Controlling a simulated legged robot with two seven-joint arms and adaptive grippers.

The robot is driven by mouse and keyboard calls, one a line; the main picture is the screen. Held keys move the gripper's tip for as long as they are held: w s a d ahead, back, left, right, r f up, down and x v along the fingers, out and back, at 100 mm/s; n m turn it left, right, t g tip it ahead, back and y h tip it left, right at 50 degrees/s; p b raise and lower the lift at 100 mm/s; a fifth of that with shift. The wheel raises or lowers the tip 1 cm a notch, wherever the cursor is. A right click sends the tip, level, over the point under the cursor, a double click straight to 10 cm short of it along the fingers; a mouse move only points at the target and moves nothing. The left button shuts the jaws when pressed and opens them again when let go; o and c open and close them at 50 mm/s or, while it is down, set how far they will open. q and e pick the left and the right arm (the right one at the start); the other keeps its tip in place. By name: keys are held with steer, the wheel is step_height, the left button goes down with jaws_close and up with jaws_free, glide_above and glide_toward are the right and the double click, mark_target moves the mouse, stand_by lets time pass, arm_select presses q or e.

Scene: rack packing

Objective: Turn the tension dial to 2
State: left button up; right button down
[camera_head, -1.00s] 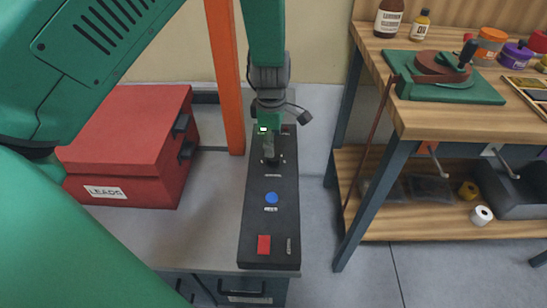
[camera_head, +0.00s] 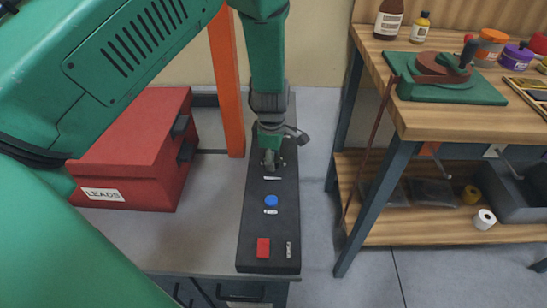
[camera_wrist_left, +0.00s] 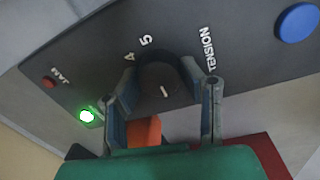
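The tension dial (camera_wrist_left: 158,82) is a dark round knob with a white mark on the black control panel (camera_wrist_left: 250,60). In the left wrist view the word TENSION and the numbers 4 and 5 show beside it; other numbers are hidden. My left gripper (camera_wrist_left: 160,88) is over the dial, fingers apart on either side of it. I cannot tell whether the tips touch it. In the head view the left gripper (camera_head: 271,162) points down at the panel and hides the dial. My right gripper is not in view.
The panel has a blue button (camera_head: 271,200), a red switch (camera_head: 263,248) and a lit green lamp (camera_wrist_left: 87,116) near the label JAM. A red LEADS box (camera_head: 130,150) and an orange post (camera_head: 227,90) stand to the left. A wooden workbench (camera_head: 470,115) stands to the right.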

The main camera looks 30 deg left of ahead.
arm_select(q)
steer(key=shift+r, duration=0.1)
steer(key=shift+r+m+p, duration=0.1)
steer(key=shift+m+p, duration=0.6)
steer(key=shift+p, duration=0.1)
steer(key=shift+m+p, duration=0.95)
steer(key=shift+m, duration=0.25)
steer(key=shift+w+m+p, duration=0.1)
steer(key=shift+m+p, duration=0.6)
steer(key=shift+m, duration=0.4)
steer(key=shift+m+h+p, duration=0.3)
steer(key=shift+m+p, duration=0.25)
steer(key=shift+m, duration=0.85)
steer(key=o, duration=1.1)
steer(key=shift+o, duration=0.2)
